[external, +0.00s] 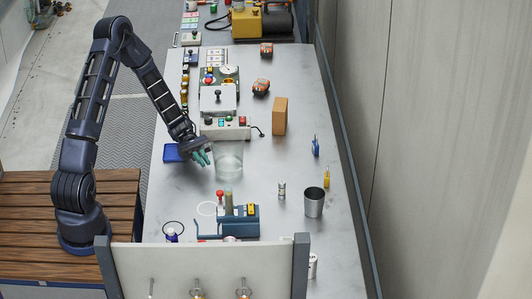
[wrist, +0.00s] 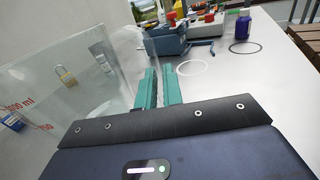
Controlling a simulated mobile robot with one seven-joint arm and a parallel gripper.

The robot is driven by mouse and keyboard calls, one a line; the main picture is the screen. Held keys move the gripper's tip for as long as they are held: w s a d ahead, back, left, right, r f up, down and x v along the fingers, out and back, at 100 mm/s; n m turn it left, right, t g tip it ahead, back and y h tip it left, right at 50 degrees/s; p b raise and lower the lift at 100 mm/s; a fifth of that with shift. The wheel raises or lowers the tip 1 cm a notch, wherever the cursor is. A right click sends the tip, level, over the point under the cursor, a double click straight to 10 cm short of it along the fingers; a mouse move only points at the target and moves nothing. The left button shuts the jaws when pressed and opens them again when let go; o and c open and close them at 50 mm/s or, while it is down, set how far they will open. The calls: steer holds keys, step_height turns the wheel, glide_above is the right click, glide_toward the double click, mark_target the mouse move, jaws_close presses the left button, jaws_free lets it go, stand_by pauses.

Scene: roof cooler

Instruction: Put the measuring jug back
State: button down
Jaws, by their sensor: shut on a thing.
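The clear measuring jug (external: 230,162) is at mid-table, right of my gripper (external: 206,157), in the external view. In the wrist view, the jug (wrist: 60,92) fills the left side, with red volume marks on its see-through wall. My gripper's teal fingers (wrist: 159,88) are at the jug's right edge and shut on its wall. I cannot tell whether the jug's base touches the table. A white ring outline (external: 206,208) lies empty on the table nearer the external camera; it also shows beyond the fingers in the wrist view (wrist: 191,68).
A blue device with a red-knobbed lever (external: 240,222) stands right of the white ring. A purple-blue bottle (external: 171,235) is by a dark ring. A grey cup (external: 314,202), small battery-like cylinder (external: 282,190) and tan block (external: 280,116) stand to the right. A blue tray (external: 173,153) lies left.

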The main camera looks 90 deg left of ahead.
steer(key=c, duration=1.5)
jaws_free()
steer(key=shift+f, duration=0.1)
steer(key=shift+c, duration=0.2)
steer(key=shift+s+a, duration=0.1)
steer(key=shift+a, duration=0.15)
steer(key=v, duration=1.1)
steer(key=shift+s+a, duration=0.15)
steer(key=shift+a, duration=0.05)
